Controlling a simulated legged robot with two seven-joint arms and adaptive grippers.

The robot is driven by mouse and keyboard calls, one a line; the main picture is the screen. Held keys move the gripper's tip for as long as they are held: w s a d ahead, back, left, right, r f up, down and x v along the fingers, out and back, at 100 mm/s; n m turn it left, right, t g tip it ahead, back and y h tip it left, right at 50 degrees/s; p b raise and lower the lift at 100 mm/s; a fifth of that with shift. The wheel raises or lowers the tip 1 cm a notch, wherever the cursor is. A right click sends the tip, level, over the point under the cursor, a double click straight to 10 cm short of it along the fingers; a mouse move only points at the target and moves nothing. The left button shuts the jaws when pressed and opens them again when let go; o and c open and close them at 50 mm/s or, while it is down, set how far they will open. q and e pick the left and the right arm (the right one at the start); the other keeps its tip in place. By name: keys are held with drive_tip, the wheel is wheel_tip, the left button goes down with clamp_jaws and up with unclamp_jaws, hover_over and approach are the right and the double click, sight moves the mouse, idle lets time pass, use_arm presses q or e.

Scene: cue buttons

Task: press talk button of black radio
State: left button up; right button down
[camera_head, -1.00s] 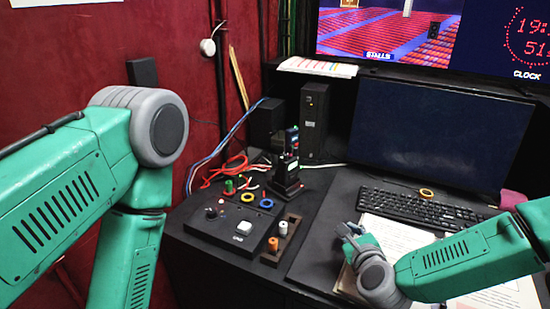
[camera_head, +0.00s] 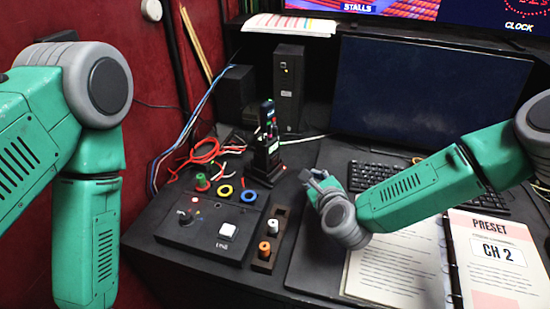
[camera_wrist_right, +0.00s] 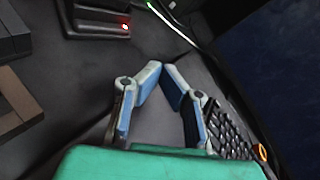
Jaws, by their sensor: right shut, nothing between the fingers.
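The black radio (camera_head: 267,140) stands upright in its dark charging base (camera_head: 266,174) at the back middle of the desk, with a small red light low on the base. The talk button is too small to make out. My right gripper (camera_head: 312,178) is right of the base and nearer to me, apart from it. In the right wrist view the base (camera_wrist_right: 98,22) with its red light shows at the top left, and the fingers of my right gripper (camera_wrist_right: 165,68) are shut with nothing between them. My left arm shows at the left; its gripper is out of view.
A control panel (camera_head: 205,240) with a white button (camera_head: 227,231) lies in front of the radio, beside a wooden tray (camera_head: 262,262) holding small spools. A keyboard (camera_head: 440,182), a monitor (camera_head: 400,95) and an open binder (camera_head: 395,275) are at the right. Red cables (camera_head: 200,150) lie left of the radio.

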sight(278, 157)
drive_tip(key=w+a, duration=0.1)
drive_tip(key=a, duration=0.1)
drive_tip(key=w+a+b, duration=0.1)
drive_tip(key=a, duration=0.1)
drive_tip(key=w+a, duration=0.1)
drive_tip(key=a, duration=0.1)
drive_tip(key=shift+w+b, duration=0.15)
drive_tip(key=shift+b, duration=0.15)
drive_tip(key=shift+w+a+b, duration=0.4)
drive_tip(key=shift+a+b, duration=0.05)
drive_tip(key=shift+a, duration=0.1)
drive_tip(key=shift+w+a, duration=0.2)
drive_tip(key=shift+a, duration=0.05)
drive_tip(key=shift+a+b, duration=0.15)
drive_tip(key=shift+b, duration=0.2)
drive_tip(key=shift+w+a+r, duration=0.1)
drive_tip(key=shift+w+a, duration=0.05)
drive_tip(key=shift+a, duration=0.05)
idle(0.3)
drive_tip(key=shift+w+a+b, duration=0.25)
drive_tip(key=shift+a+b, duration=0.1)
drive_tip(key=shift+b, duration=0.15)
idle(0.6)
drive_tip(key=shift+s+d, duration=0.1)
idle(1.2)
drive_tip(key=shift+s+d, duration=0.4)
drive_tip(key=shift+d, duration=0.2)
